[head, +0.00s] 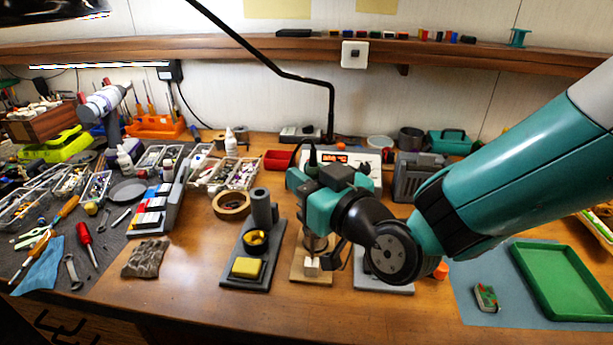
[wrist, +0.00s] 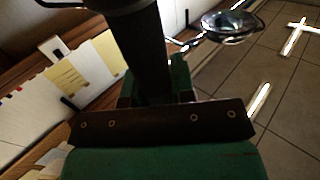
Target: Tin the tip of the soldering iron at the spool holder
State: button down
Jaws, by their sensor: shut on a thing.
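My gripper (head: 308,184) is shut on the black handle of the soldering iron (head: 312,155), above the front middle of the bench. In the wrist view, the thick dark handle (wrist: 150,55) stands between the green jaws (wrist: 155,88). The iron's tip is hidden. Just below my gripper is what looks like the spool holder, a light wooden base (head: 298,272) with a greyish spool and a small white block. My gripper and wrist partly cover it. I cannot tell whether the tip touches the solder.
Left of the wooden base stands a dark iron stand (head: 238,272) with a grey tube and yellow sponge (head: 246,267). The soldering station (head: 366,157) is behind my gripper. A green tray (head: 572,285) and small circuit board (head: 486,297) lie right.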

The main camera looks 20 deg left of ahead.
jog(key=shift+f+b, duration=0.4)
jog(key=shift+b, duration=0.45)
dwell(3.6)
